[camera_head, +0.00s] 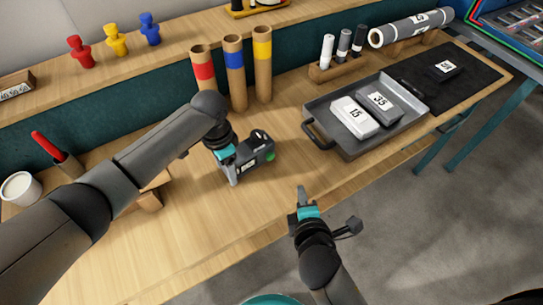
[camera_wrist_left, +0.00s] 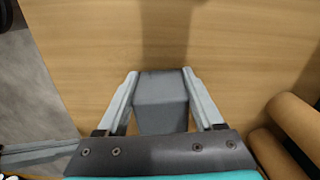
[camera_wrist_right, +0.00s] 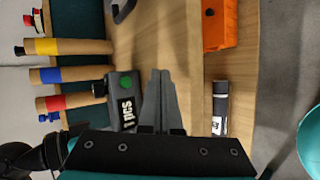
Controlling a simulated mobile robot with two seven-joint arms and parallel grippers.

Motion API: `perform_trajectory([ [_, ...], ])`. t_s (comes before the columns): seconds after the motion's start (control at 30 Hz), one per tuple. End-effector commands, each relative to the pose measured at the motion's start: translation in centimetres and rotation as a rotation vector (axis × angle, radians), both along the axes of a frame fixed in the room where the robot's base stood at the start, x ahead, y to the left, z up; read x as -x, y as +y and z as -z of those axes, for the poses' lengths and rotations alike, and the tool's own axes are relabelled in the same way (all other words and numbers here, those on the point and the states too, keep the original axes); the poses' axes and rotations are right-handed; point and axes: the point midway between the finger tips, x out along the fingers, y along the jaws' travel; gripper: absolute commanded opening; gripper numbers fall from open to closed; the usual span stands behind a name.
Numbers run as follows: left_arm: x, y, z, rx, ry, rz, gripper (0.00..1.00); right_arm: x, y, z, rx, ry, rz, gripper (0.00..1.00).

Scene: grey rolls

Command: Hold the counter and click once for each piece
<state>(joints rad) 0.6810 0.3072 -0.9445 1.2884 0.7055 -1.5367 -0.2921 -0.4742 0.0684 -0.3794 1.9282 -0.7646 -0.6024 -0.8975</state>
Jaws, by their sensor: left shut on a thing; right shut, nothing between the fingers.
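The counter (camera_head: 258,153) is a dark grey device with a green button, lying low over the bench. In the right wrist view the counter (camera_wrist_right: 121,98) shows a label that seems to read "1 pcs". My left gripper (camera_head: 231,172) is shut on its left end; in the left wrist view a grey block, part of the counter (camera_wrist_left: 160,95), fills the gap between the fingers. My right gripper (camera_head: 302,192) is shut and empty, near the bench's front edge, apart from the counter. A grey roll (camera_head: 412,27) lies on a wooden rest at the back right.
A grey tray (camera_head: 345,148) holds two labelled blocks. A black mat (camera_head: 475,68) carries a dark block. Three banded cardboard tubes (camera_head: 234,75) stand behind the counter. Several markers (camera_head: 343,45) stand in a wooden holder. The right wrist view shows an orange block (camera_wrist_right: 219,24).

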Motion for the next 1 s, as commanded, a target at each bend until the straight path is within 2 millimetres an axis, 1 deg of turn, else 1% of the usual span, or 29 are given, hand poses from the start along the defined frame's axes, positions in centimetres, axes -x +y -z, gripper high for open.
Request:
perform_trajectory([
  [0.17, 0.0, 0.0, 0.0, 0.001, -0.001, 0.001, 0.0, -1.1, 0.7, -0.1, -0.003, -0.003, 0.0, 0.0],
  [0.5, 0.0, 0.0, 0.0, 0.001, -0.001, 0.0, 0.0, -5.2, 3.3, -0.1, -0.004, -0.002, -0.001, 0.0],
  [0.6, 0.0, 0.0, 0.0, 0.001, -0.001, 0.0, 0.0, -6.1, 3.9, -0.1, -0.003, -0.001, -0.001, 0.0],
  [0.8, 0.0, 0.0, 0.0, 0.001, -0.001, 0.0, 0.0, -7.2, 4.5, 0.0, -0.002, 0.0, 0.001, 0.0],
  [1.0, 0.0, 0.0, 0.0, 0.001, -0.001, 0.0, 0.0, -7.4, 4.7, 0.0, -0.002, 0.0, 0.001, 0.0],
])
